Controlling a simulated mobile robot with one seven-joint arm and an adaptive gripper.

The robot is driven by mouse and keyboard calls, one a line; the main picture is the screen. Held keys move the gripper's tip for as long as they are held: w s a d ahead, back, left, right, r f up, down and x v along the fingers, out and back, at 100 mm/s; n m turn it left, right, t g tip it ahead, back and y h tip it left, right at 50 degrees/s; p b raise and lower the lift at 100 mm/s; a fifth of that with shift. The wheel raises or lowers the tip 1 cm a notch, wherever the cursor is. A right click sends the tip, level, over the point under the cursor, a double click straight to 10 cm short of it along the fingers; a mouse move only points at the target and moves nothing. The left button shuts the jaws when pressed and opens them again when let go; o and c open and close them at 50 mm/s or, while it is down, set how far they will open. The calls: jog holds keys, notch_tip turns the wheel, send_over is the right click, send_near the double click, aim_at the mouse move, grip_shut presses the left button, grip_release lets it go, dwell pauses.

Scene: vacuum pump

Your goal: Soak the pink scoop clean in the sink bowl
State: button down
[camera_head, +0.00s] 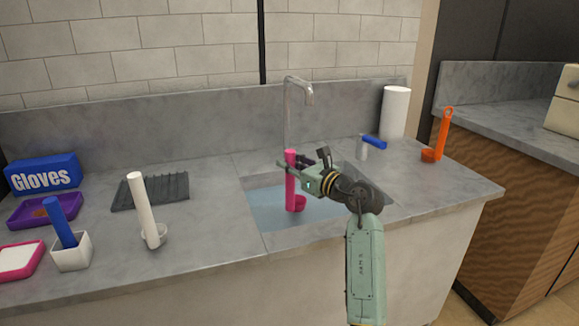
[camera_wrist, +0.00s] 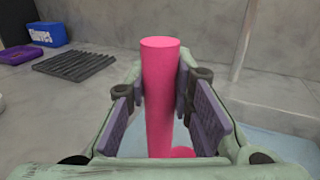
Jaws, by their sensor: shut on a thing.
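The pink scoop (camera_head: 291,185) is upright, with its handle at the top and its cup at the bottom. My gripper (camera_head: 288,168) is shut on the scoop's handle. In the wrist view the pink handle (camera_wrist: 160,95) stands between the two pads of my gripper (camera_wrist: 162,105), and only an edge of the cup shows below. The sink bowl (camera_head: 256,203) is sunk into the grey counter and holds light blue water. The scoop's cup is over or in the sink area; I cannot tell how deep it is in the water.
A tap (camera_head: 300,92) stands behind the sink. A white scoop (camera_head: 142,210), dark ribbed mat (camera_head: 150,191), blue-handled tool (camera_head: 62,222) in a white cup (camera_head: 72,255), and gloves box (camera_head: 44,175) are left. A paper roll (camera_head: 395,112) and orange scoop (camera_head: 442,135) are right.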

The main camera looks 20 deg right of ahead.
jog(key=shift+r+p, duration=2.25)
jog(key=shift+r, duration=1.65)
